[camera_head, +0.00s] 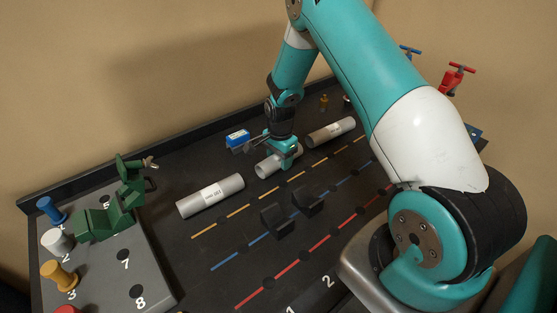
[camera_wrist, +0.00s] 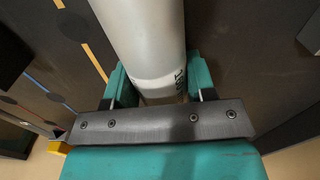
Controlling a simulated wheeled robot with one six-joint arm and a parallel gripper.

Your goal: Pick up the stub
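Three pale grey pipe pieces with labels lie on the dark board in the head view. The middle one, which looks shortest and which I take as the stub (camera_head: 267,168), is partly covered by my gripper (camera_head: 287,157). In the wrist view the stub (camera_wrist: 150,40) runs between the two teal fingers of my gripper (camera_wrist: 158,82), with black lettering near its lower end. The fingers sit along both sides of it, with little or no gap showing. Their tips are hidden, so I cannot tell whether they are closed on it. The stub appears to lie on the board.
A longer pipe (camera_head: 210,195) lies to the left, another pipe (camera_head: 331,131) to the right. Black blocks (camera_head: 277,220) stand in front among coloured dashed lines. A blue item (camera_head: 237,138) is behind my gripper. A green fixture (camera_head: 110,212) and coloured pegs stand at left.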

